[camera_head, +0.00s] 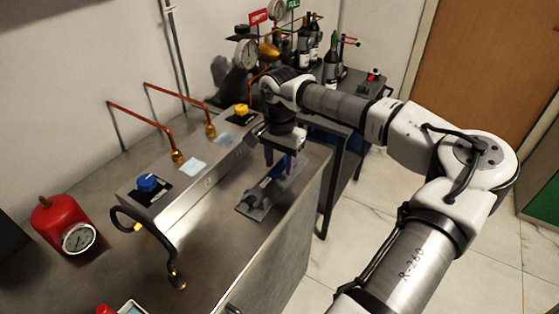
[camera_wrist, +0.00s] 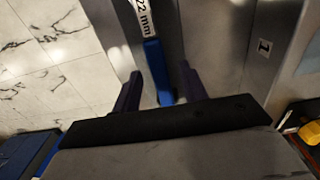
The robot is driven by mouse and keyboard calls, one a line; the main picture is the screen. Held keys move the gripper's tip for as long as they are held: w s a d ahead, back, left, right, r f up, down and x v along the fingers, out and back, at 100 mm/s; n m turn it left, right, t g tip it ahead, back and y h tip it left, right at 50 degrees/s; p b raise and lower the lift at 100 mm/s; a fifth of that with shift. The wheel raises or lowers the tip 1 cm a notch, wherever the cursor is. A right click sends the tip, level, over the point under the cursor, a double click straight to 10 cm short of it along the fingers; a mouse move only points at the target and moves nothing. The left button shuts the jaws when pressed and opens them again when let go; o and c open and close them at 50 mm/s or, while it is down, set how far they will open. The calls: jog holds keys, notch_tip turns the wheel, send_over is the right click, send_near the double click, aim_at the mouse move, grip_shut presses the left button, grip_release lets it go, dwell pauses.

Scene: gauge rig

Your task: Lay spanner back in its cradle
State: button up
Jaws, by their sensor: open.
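The spanner (camera_head: 266,184) has a blue handle and lies along a grey metal plate, which looks like its cradle (camera_head: 255,212), at the bench's right edge. In the wrist view the spanner (camera_wrist: 157,68) shows a white "22 mm" label, and its blue end lies between my fingers. My gripper (camera_head: 280,161) is over the spanner's far end. In the wrist view my gripper (camera_wrist: 161,80) is open, with a gap on each side of the handle. I cannot tell whether the spanner is fully seated; its far end is partly hidden by my gripper.
A steel box with a blue knob (camera_head: 147,182) and a yellow knob (camera_head: 241,110) stands left of the cradle. A black hose (camera_head: 160,238) and a red gauge vessel (camera_head: 62,226) are further left. Dark bottles (camera_head: 331,62) stand on a rear table.

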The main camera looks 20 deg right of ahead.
notch_tip(320, 180, up, 14)
jog(key=b, duration=0.2)
jog(key=shift+f, duration=0.1)
